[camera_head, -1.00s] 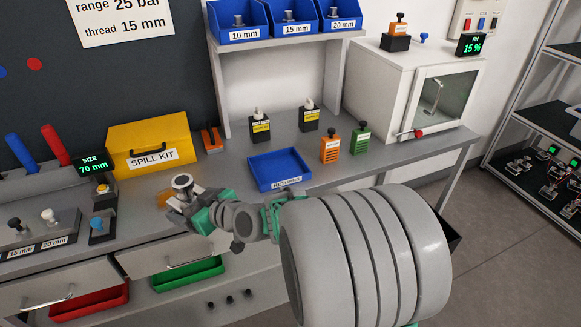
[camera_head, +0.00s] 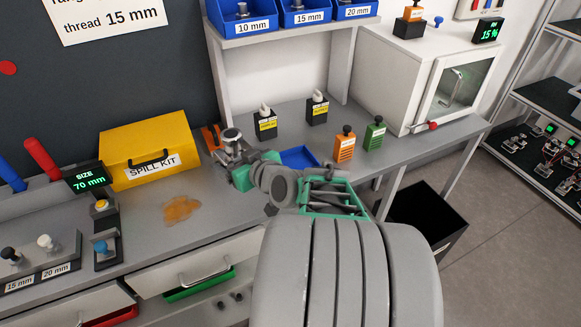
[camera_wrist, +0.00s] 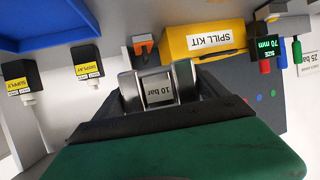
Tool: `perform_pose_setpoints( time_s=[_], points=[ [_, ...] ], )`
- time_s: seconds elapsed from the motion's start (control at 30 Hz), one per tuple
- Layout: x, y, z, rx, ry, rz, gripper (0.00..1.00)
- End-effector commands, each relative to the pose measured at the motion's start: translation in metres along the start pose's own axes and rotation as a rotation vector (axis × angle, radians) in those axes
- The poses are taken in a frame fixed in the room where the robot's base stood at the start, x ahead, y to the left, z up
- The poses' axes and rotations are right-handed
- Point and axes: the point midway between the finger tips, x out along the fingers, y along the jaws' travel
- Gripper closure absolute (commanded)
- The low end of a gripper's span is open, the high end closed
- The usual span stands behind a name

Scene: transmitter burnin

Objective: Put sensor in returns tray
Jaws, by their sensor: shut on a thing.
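My gripper (camera_head: 230,150) is shut on a metal sensor (camera_head: 231,135) with a pale round top. In the wrist view the sensor (camera_wrist: 158,92) sits between the two fingers and bears the label "10 bar", upside down. The sensor is above the bench, right of the spill kit. The blue returns tray (camera_head: 298,155) lies on the bench to the right of my gripper, partly hidden by my arm. It also shows in the wrist view (camera_wrist: 70,20) at the upper left, apart from the sensor. Its label is hidden in the head view.
A yellow spill kit (camera_head: 148,150) stands left of my gripper, with an amber puddle (camera_head: 181,209) in front. A white cabinet (camera_head: 405,75) stands farther right.

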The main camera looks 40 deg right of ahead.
Motion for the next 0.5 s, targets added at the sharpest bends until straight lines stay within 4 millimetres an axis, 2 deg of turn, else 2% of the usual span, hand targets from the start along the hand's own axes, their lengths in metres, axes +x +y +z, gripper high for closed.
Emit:
perform_pose_setpoints(
  time_s=[0.03, 0.2, 0.33, 0.5],
  points=[
    [-0.015, 0.02, -0.011, 0.014, 0.009, 0.049, 0.89],
    [-0.047, 0.06, -0.011, 0.06, 0.006, 0.159, 0.89],
    [-0.067, 0.081, -0.011, 0.085, 0.004, 0.222, 0.89],
    [-0.085, 0.097, -0.01, 0.107, 0.003, 0.276, 0.89]
  ],
)
